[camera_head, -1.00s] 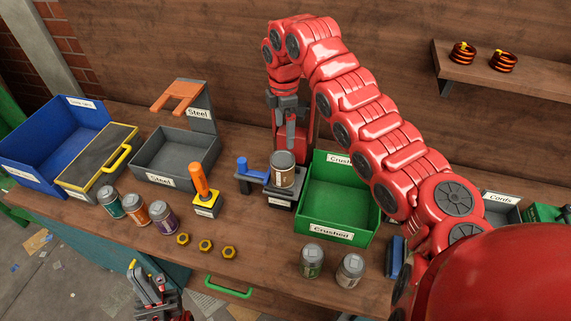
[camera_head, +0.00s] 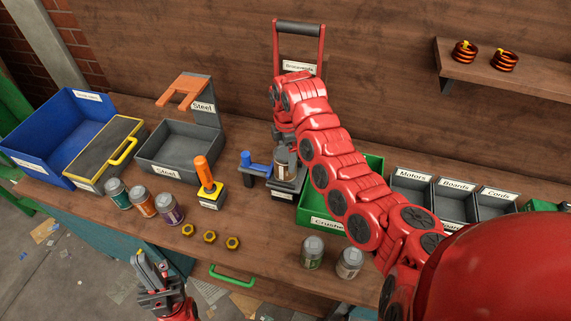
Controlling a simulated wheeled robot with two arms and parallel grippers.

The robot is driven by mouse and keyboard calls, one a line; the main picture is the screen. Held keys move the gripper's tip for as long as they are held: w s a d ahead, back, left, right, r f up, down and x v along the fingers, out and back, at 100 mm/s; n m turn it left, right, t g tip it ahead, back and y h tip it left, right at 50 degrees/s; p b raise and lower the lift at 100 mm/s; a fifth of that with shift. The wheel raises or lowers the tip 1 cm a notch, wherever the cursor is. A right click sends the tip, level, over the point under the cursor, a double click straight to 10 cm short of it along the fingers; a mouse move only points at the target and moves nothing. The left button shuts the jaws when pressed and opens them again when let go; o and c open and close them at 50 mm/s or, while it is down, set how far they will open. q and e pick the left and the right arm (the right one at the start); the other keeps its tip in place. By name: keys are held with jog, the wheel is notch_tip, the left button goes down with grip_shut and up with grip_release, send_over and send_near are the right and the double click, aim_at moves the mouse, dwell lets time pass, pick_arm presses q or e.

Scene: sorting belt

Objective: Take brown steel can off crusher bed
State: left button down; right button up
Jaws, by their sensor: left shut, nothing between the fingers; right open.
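The brown steel can (camera_head: 280,166) stands upright on the dark crusher bed (camera_head: 284,195), with the blue crusher handle (camera_head: 254,164) to its left. My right gripper (camera_head: 286,155) is open and low at the can. One grey finger shows close against the can's right side and covers part of it. I cannot tell whether it touches, and the other finger is hard to make out. My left gripper (camera_head: 149,268) is shut and empty, at the table's front edge, far from the can.
The green crushed bin (camera_head: 320,222) is right of the bed, partly behind my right arm.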

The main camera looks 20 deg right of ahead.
jog(key=f+p, duration=0.3)
jog(key=f, duration=0.1)
jog(key=shift+a+f, duration=0.1)
jog(key=shift+a, duration=0.15)
jog(key=shift+w+f, duration=0.1)
jog(key=shift+f, duration=0.15)
jog(key=c, duration=1)
jog(key=shift+c, duration=0.2)
